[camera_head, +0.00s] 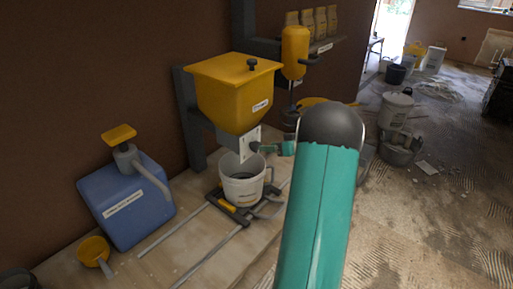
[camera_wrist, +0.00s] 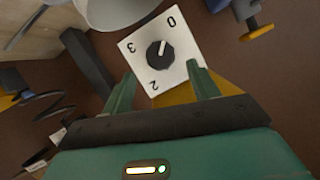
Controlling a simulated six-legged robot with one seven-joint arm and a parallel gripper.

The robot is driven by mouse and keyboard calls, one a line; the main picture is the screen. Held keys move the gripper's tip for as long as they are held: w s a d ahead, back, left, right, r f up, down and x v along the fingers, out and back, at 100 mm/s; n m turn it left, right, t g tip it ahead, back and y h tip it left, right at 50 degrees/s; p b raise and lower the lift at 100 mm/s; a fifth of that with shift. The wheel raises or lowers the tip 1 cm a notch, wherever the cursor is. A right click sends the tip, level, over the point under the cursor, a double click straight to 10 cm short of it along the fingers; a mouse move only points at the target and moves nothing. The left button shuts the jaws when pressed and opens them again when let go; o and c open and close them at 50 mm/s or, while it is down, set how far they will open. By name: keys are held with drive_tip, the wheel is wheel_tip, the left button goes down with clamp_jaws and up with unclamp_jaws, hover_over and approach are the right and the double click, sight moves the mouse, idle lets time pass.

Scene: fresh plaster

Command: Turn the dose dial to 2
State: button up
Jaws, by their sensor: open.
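The dose dial is a dark round knob (camera_wrist: 160,54) on a white square plate (camera_wrist: 141,66). The plate shows 0 at the top, 3 at the left and 2 at the bottom in the wrist view; no 1 can be made out. The knob's pale mark points roughly toward 0. In the head view the plate (camera_head: 243,151) is on the yellow hopper's (camera_head: 233,98) lower front. My gripper (camera_wrist: 161,70) is open, its green fingers on either side below the knob, apparently apart from it. My gripper (camera_head: 273,149) is partly hidden behind my arm in the head view.
A white bucket (camera_head: 242,187) stands under the hopper on a dark stand. A blue container (camera_head: 127,207) with a pump and a yellow scoop (camera_head: 93,250) are at the left of the bench. A yellow dispenser (camera_head: 294,52) hangs behind the hopper.

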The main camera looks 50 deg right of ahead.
sight(254, 145)
drive_tip(key=x, duration=0.6)
drive_tip(key=shift+w+a+f, duration=0.1)
drive_tip(key=shift+w+a, duration=0.05)
drive_tip(key=shift+w, duration=0.05)
drive_tip(key=c, duration=1)
